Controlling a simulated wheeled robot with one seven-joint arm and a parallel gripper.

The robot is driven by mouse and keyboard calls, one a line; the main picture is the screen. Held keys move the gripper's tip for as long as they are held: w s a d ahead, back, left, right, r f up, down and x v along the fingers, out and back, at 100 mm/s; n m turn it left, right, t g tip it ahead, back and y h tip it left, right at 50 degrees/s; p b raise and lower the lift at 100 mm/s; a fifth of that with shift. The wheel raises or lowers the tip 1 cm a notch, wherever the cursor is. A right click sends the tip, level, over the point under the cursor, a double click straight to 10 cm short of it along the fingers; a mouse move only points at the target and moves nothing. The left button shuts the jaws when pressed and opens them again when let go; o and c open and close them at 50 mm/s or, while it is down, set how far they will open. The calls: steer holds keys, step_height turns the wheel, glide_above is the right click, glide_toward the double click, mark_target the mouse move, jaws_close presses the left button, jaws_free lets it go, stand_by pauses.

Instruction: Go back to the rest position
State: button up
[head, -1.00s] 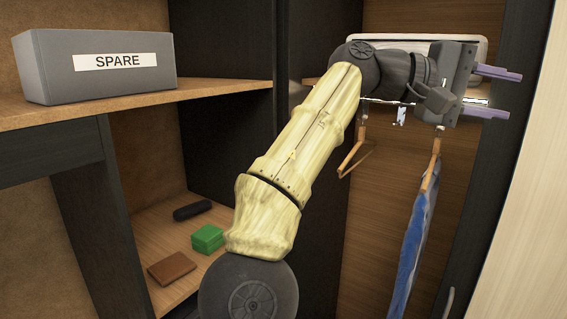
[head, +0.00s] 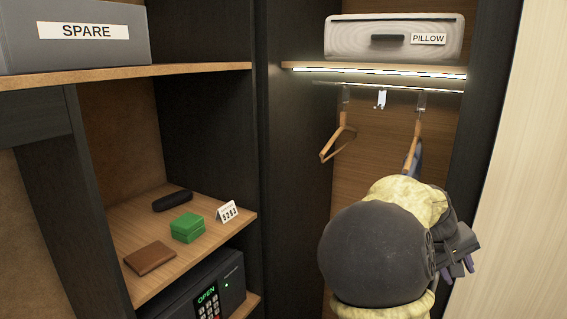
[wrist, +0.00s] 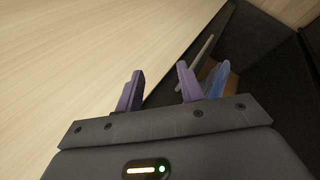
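My gripper (head: 458,266) is low at the right in the head view, partly hidden behind my own arm, in front of the wardrobe's hanging space. In the wrist view, my gripper (wrist: 160,90) has its two purple fingers spread apart with nothing between them, so it is open and empty. Beyond the fingers are a pale panel and a dark wardrobe edge. A blue garment (wrist: 217,79) shows past the right finger.
A hanging rail (head: 345,85) holds a bare wooden hanger (head: 340,143) and another hanger (head: 414,145) with a garment mostly hidden by my arm. A pillow box (head: 350,38) sits above. Left shelves hold a spare box (head: 75,55), green box (head: 187,227), brown wallet (head: 150,257) and an open-marked safe (head: 230,278).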

steer(key=s+a+f+t+y+b, duration=0.1)
steer(key=s+a+f+y+b, duration=0.25)
steer(key=a+f, duration=0.95)
steer(key=s+a+f+y+b, duration=0.1)
steer(key=s+a+f, duration=0.3)
steer(key=a, duration=0.2)
steer(key=s+a+f+t+y+b, duration=0.1)
steer(key=s+a+f+y, duration=0.1)
steer(key=a, duration=0.5)
steer(key=shift+s+f, duration=0.85)
steer(key=shift+s, duration=0.2)
